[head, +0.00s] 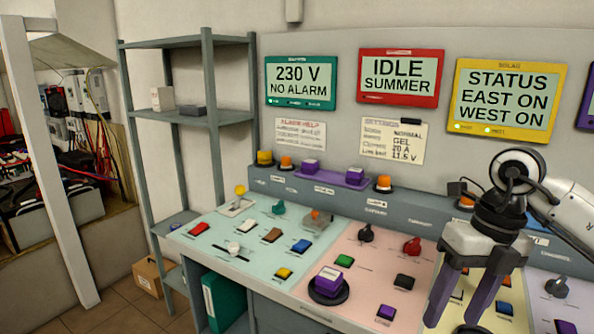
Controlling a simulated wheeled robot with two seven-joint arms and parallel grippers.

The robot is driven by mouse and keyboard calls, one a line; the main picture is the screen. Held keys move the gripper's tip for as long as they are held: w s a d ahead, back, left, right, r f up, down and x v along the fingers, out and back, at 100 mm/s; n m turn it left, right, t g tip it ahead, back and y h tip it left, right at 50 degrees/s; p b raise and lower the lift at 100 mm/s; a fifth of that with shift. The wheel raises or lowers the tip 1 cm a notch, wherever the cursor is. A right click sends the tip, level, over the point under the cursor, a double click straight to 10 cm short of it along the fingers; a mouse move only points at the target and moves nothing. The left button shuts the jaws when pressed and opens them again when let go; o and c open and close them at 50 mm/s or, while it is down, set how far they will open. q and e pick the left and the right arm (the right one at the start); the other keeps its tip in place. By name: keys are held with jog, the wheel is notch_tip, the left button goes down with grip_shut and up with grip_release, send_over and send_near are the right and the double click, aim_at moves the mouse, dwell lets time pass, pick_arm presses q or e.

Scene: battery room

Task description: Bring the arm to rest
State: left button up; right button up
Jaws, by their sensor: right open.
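My right gripper (462,297) hangs over the right part of the control desk, its two purple fingers pointing down and spread apart. Nothing shows between the fingers except the panel behind them. My right arm (570,205) comes in from the right edge. The gripper covers part of the yellowish panel section and some of its buttons; whether its tips touch the desk I cannot tell. My left gripper does not show.
The control desk (262,232) carries several coloured buttons and knobs, including a large purple-and-white button (329,283). A grey shelf (185,120) and a cardboard box (150,277) stand at left.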

jog(key=s+a+f+n+g+y, duration=0.1)
jog(key=a+f+y, duration=0.1)
jog(key=a, duration=0.4)
jog(key=s+a+f+n+y, duration=0.1)
jog(key=s+a+f+y, duration=0.15)
jog(key=a, duration=0.35)
jog(key=s+a+r+m+y, duration=0.2)
jog(key=a+y, duration=0.4)
jog(key=a, duration=0.1)
jog(key=s+a+r+m+y, duration=0.1)
jog(key=a+r+m+y, duration=0.15)
jog(key=a+y, duration=0.45)
jog(key=w+d+f+m+t+h, duration=0.3)
jog(key=d+f+m+t+h, duration=0.35)
jog(key=m, duration=0.65)
jog(key=w+d+f+m+t+h, duration=0.2)
jog(key=d+f+m+t+h, duration=0.2)
jog(key=f+m+t, duration=0.6)
jog(key=s+d+f+m+g+h, duration=0.3)
jog(key=s+f+m, duration=0.2)
jog(key=s+f, duration=0.4)
jog(key=s+d+f+m+g+h, duration=0.3)
jog(key=s+d+f+m, duration=0.1)
jog(key=s+f, duration=0.5)
notch_tip(320, 180, down, 2)
jog(key=shift+s+f+m+g+h, duration=0.25)
jog(key=shift+m+g+h, duration=0.1)
jog(key=shift+m, duration=0.2)
